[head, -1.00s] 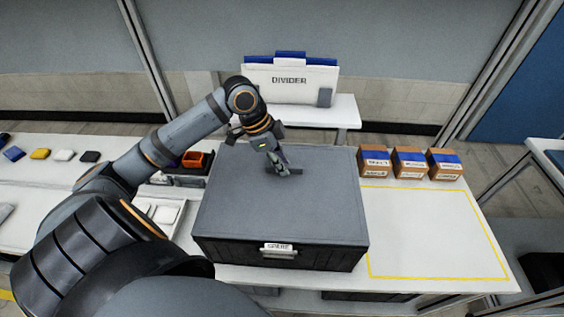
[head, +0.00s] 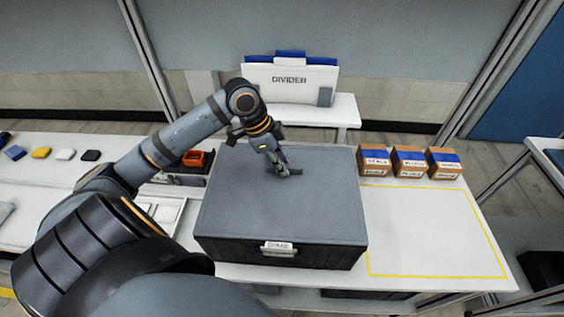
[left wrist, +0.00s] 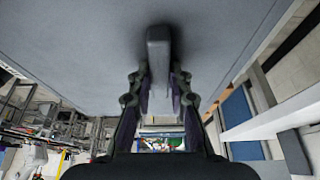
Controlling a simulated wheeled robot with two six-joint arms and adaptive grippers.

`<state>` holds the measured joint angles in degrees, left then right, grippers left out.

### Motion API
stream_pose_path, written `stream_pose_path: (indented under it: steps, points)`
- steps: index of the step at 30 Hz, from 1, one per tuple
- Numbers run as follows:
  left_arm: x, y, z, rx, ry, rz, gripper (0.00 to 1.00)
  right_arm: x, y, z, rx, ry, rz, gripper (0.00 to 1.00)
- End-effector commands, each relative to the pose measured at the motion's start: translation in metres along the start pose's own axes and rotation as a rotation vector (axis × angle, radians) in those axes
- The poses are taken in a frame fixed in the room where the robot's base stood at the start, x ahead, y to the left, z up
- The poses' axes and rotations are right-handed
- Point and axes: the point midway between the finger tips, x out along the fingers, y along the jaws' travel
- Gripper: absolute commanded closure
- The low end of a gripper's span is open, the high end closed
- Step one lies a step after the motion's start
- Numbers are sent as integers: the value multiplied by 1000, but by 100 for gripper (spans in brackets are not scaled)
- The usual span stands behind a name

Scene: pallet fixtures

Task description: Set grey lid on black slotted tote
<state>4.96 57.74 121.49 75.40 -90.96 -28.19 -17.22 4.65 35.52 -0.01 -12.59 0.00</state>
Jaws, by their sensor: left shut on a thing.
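The grey lid (head: 260,215) lies over the top of the black tote (head: 320,256) on the white table, and its edges look lined up with the tote's walls. I cannot tell whether it is fully seated. The tote has a white label on its front. My left gripper (head: 285,171) is above the lid's middle, shut on the lid's dark bar handle. In the left wrist view the handle (left wrist: 158,60) stands between the two fingers (left wrist: 160,92), with the lid's flat surface (left wrist: 80,45) beyond. My right gripper is not in view.
Several brown boxes with blue tops (head: 409,162) stand at the table's back right. A yellow-outlined area (head: 435,230) to the right of the tote is clear. A divider box (head: 290,80) stands on a table behind.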

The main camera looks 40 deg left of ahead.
Motion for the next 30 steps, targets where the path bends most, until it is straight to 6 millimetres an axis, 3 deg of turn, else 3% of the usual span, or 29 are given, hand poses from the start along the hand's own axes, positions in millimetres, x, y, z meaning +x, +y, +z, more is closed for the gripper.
stream_pose_path:
  steps: [19,20,24,25,30]
  points:
    - [9,0,3,1,1,0,100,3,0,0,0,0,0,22]
    - [9,0,3,1,1,-1,79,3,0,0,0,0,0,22]
    - [8,0,3,1,1,0,60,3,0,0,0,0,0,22]
    - [8,0,3,1,1,0,56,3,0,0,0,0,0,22]
    - [9,0,3,0,0,0,55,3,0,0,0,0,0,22]
